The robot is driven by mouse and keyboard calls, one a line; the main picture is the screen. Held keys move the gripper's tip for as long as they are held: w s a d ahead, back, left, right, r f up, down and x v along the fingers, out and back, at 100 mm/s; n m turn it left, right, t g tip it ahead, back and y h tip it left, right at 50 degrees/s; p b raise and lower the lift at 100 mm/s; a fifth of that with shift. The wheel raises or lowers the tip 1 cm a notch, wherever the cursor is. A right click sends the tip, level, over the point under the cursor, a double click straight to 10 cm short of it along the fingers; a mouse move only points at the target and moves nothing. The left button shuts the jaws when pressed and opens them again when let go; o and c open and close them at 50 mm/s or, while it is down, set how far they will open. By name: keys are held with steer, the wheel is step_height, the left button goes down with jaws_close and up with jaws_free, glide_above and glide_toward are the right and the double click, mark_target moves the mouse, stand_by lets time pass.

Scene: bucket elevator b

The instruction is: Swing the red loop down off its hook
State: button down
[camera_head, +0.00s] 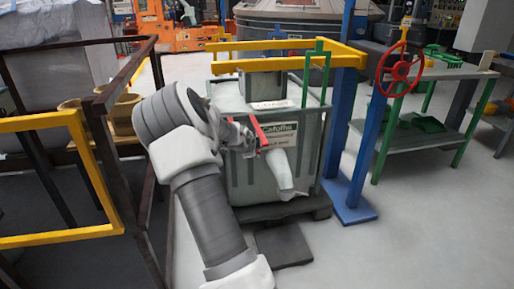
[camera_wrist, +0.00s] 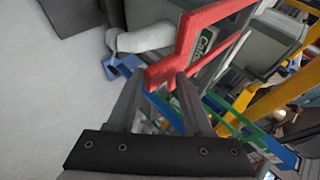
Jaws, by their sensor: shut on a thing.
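The red loop (camera_head: 259,131) is a flat red bar at the front of a grey bin, seen small in the head view. In the wrist view the red loop (camera_wrist: 182,48) is a bent red strap running from between my fingertips up to the top right. My gripper (camera_head: 243,137) is at the loop in front of the bin. In the wrist view the two fingers of my gripper (camera_wrist: 162,82) are on either side of the loop's lower end. My gripper is shut on it. The hook is not clearly seen.
The grey bin (camera_head: 313,150) with a pale spout (camera_head: 280,172) stands on a dark base. Yellow rails (camera_head: 285,45) and a blue post (camera_head: 341,110) frame it. A yellow and brown railing (camera_head: 40,125) is at left. Right are a red handwheel (camera_head: 400,68) and green-legged table. Floor at right front is clear.

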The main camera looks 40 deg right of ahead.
steer(key=shift+w+d+f+b, duration=0.1)
steer(key=shift+w+f+b, duration=0.1)
steer(key=shift+f, duration=0.25)
steer(key=shift+w+f+b, duration=0.1)
steer(key=shift+f+b, duration=0.1)
steer(key=shift+f, duration=0.2)
steer(key=c, duration=0.9)
jaws_free()
steer(key=shift+w+d+f, duration=0.1)
steer(key=p+v, duration=0.6)
steer(key=v, duration=1.1)
steer(key=shift+s+p, duration=0.2)
steer(key=shift+p, duration=0.15)
steer(key=shift+a, duration=0.2)
